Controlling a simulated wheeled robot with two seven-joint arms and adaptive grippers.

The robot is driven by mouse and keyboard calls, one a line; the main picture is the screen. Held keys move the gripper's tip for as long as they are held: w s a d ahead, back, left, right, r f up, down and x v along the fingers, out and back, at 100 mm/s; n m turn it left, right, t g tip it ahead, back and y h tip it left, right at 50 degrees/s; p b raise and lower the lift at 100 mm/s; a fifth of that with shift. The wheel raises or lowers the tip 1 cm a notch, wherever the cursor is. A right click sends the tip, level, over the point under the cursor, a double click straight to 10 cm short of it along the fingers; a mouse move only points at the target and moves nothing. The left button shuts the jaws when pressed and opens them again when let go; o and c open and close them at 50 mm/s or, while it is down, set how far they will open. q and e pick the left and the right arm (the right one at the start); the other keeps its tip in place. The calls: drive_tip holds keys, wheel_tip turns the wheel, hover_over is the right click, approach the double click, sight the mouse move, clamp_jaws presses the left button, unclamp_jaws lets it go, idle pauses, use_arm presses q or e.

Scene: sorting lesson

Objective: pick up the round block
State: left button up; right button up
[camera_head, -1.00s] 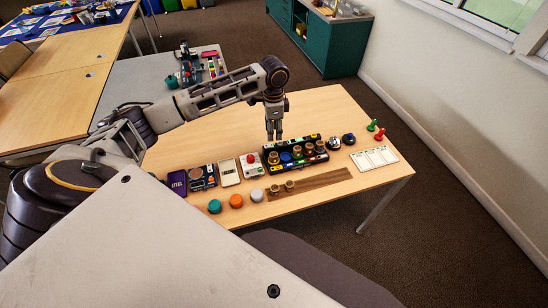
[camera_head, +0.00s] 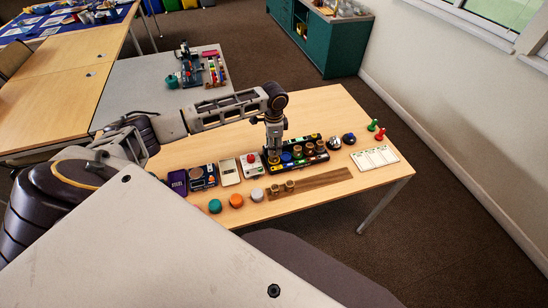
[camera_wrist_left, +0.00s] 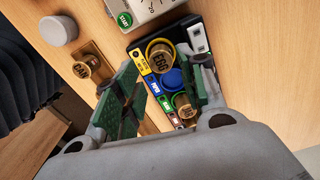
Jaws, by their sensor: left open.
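Several round brass blocks stand in a black tray (camera_head: 296,165) with coloured sockets. One lettered brass block (camera_wrist_left: 160,57) sits in a yellow ring at the tray's end. Another brass block (camera_wrist_left: 183,106) stands farther along, past a blue round piece (camera_wrist_left: 172,80). Which one is the round block I cannot tell. My left gripper (camera_head: 274,155) points down at the tray's left end. In the left wrist view its green-padded fingers are apart, with the tray end between and beyond them. My right gripper is out of view.
Teal (camera_head: 215,206), orange (camera_head: 236,201) and grey (camera_head: 257,195) round buttons line the table's (camera_head: 330,110) front. A red-button box (camera_head: 252,166) stands close left of the tray. A white card (camera_head: 374,158) lies right. The table behind the tray is clear.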

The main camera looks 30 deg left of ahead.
sight(274, 157)
use_arm(q)
drive_tip(key=shift+f, duration=2.6)
drive_tip(key=c, duration=0.6)
